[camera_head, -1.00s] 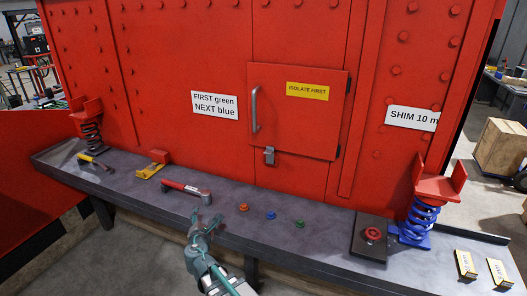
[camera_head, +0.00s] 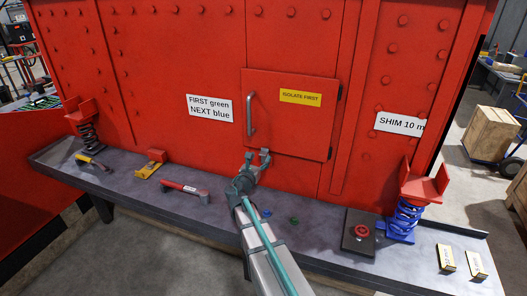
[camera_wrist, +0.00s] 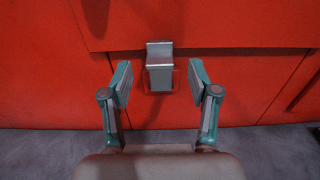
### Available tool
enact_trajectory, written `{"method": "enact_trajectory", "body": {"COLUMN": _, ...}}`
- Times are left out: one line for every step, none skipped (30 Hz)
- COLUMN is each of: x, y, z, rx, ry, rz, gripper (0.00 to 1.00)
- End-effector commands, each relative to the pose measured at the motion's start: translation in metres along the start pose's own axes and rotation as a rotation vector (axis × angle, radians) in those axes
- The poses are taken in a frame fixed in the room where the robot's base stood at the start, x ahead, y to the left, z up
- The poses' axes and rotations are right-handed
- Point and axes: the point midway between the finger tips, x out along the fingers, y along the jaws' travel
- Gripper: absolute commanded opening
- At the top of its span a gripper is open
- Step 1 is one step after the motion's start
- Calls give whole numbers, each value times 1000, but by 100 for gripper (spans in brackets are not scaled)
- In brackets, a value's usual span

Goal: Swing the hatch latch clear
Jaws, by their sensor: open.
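The hatch (camera_head: 290,125) is a red square door in the red wall, shut, with a grey vertical handle (camera_head: 250,115) on its left side. The hatch latch (camera_wrist: 159,68) is a small grey metal block at the hatch's lower edge, centred in the wrist view. In the head view my gripper hides most or all of it. My gripper (camera_head: 257,155) is open in front of the latch. In the wrist view its two fingers stand apart, left and right of the latch, with gaps on both sides. I cannot tell how far the fingertips are from it.
A dark bench (camera_head: 130,178) runs below. The air before the hatch is clear.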

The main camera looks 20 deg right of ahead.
Motion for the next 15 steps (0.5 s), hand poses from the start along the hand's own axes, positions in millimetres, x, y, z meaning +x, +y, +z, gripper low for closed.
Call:
{"method": "enact_trajectory", "body": {"x": 12, "y": 2, "z": 2, "rx": 0, "ry": 1, "rz": -1, "gripper": 60}}
{"method": "enact_trajectory", "body": {"x": 16, "y": 2, "z": 2, "rx": 0, "ry": 2, "rz": -1, "gripper": 60}}
{"method": "enact_trajectory", "body": {"x": 22, "y": 2, "z": 2, "rx": 0, "ry": 1, "rz": -1, "gripper": 60}}
{"method": "enact_trajectory", "body": {"x": 26, "y": 2, "z": 2, "rx": -1, "ry": 1, "rz": -1, "gripper": 60}}
{"method": "enact_trajectory", "body": {"x": 29, "y": 1, "z": 2, "rx": -1, "ry": 1, "rz": -1, "gripper": 60}}
{"method": "enact_trajectory", "body": {"x": 33, "y": 1, "z": 2, "rx": 0, "ry": 1, "rz": -1, "gripper": 60}}
{"method": "enact_trajectory", "body": {"x": 36, "y": 1, "z": 1, "rx": 0, "ry": 1, "rz": 0, "gripper": 60}}
{"method": "enact_trajectory", "body": {"x": 38, "y": 1, "z": 1, "rx": 1, "ry": 1, "rz": 0, "gripper": 60}}
{"method": "enact_trajectory", "body": {"x": 41, "y": 1, "z": 1, "rx": 1, "ry": 1, "rz": 0, "gripper": 60}}
{"method": "enact_trajectory", "body": {"x": 42, "y": 1, "z": 1, "rx": 1, "ry": 1, "rz": 1, "gripper": 60}}
{"method": "enact_trajectory", "body": {"x": 43, "y": 1, "z": 0, "rx": 1, "ry": 1, "rz": 1, "gripper": 60}}
{"method": "enact_trajectory", "body": {"x": 44, "y": 1, "z": 0, "rx": 1, "ry": 1, "rz": 1, "gripper": 60}}
{"method": "enact_trajectory", "body": {"x": 45, "y": 1, "z": 0, "rx": 1, "ry": 1, "rz": 1, "gripper": 60}}
{"method": "enact_trajectory", "body": {"x": 45, "y": 1, "z": 0, "rx": 1, "ry": 1, "rz": 2, "gripper": 60}}
{"method": "enact_trajectory", "body": {"x": 45, "y": 0, "z": 0, "rx": 2, "ry": 1, "rz": 2, "gripper": 60}}
